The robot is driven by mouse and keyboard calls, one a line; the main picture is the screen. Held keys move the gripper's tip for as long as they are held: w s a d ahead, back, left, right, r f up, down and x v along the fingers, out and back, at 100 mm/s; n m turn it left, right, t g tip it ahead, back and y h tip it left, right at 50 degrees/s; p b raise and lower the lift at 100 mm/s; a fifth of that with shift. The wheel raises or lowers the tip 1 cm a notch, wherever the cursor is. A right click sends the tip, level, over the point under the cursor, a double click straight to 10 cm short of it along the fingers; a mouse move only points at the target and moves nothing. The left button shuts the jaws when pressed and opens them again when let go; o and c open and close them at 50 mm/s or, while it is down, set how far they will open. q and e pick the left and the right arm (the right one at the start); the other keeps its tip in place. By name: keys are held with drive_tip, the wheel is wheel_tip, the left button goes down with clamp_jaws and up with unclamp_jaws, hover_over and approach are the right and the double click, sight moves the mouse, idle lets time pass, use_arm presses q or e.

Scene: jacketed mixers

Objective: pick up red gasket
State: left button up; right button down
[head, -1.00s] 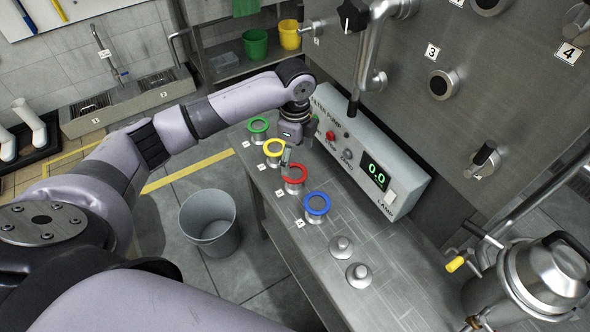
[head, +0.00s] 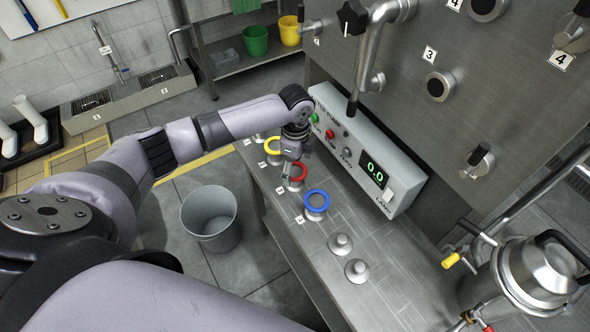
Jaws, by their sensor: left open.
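The red gasket (head: 301,170) is a ring lying on a short metal holder on the steel bench. My left gripper (head: 288,172) points down at its left side, with its fingertips at or just above the ring. The gripper is open; whether a finger touches the gasket I cannot tell. The gripper and wrist hide part of the ring. My right gripper is not in the picture.
A yellow gasket (head: 271,146) lies just behind and a blue gasket (head: 317,201) just in front, both on holders. The filter pump box (head: 372,150) stands close on the right. Two metal knobs (head: 341,244) stand nearer on the bench. A grey bucket (head: 211,222) is on the floor.

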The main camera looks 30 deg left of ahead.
use_arm(q)
drive_tip(key=shift+f, duration=0.25)
idle(0.3)
drive_tip(key=shift+c, duration=0.5)
drive_tip(key=c, duration=0.9)
